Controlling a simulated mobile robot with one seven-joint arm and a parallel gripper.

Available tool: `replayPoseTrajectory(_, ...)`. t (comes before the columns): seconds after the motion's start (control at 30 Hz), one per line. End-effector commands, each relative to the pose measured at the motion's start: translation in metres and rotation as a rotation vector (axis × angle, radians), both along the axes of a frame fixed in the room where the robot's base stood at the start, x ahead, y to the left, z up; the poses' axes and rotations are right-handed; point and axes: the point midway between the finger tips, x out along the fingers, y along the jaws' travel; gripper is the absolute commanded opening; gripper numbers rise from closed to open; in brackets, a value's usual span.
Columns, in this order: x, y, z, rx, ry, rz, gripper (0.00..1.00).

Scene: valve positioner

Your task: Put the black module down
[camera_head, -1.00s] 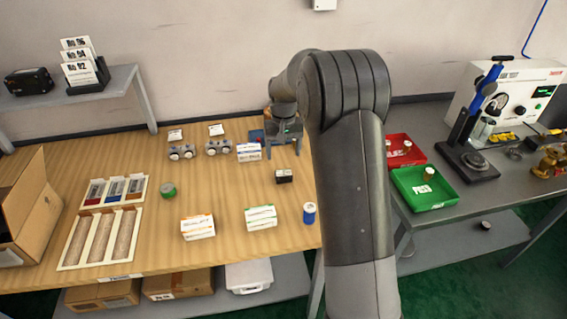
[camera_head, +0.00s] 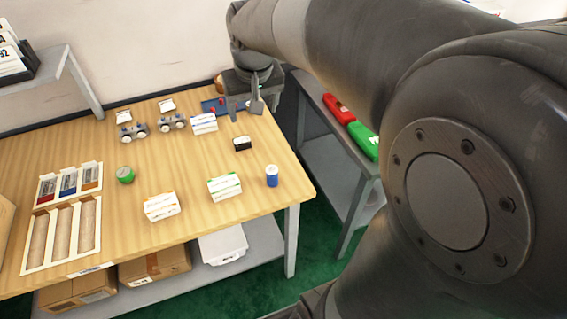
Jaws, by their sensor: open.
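The small black module (camera_head: 242,144) rests on the wooden table (camera_head: 110,223), toward its right side. It has a light top face. My gripper (camera_head: 244,110) is open and empty, with its fingers pointing down. In the picture it is above the module, toward the back right corner of the table, and apart from it. Part of the blue tray (camera_head: 212,105) shows behind the fingers.
A white-and-blue box (camera_head: 204,124) is left of my gripper. Nearer are a green-and-white box (camera_head: 224,187), an orange-and-white box (camera_head: 161,206), a blue can (camera_head: 272,176) and a green roll (camera_head: 125,174). Red (camera_head: 338,107) and green bins (camera_head: 364,141) stand on the right bench.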

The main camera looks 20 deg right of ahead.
Motion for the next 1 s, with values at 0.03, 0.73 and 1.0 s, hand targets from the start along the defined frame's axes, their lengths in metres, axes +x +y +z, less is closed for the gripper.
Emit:
replayPoseTrajectory(0.03,-0.018,0.0,0.006,0.0,-0.023,0.0,0.72)
replayPoseTrajectory(0.73,-0.175,0.0,-0.006,0.002,-0.227,0.0,0.72)
replayPoseTrajectory(1.0,-0.177,0.0,-0.007,0.002,-0.228,0.0,0.72)
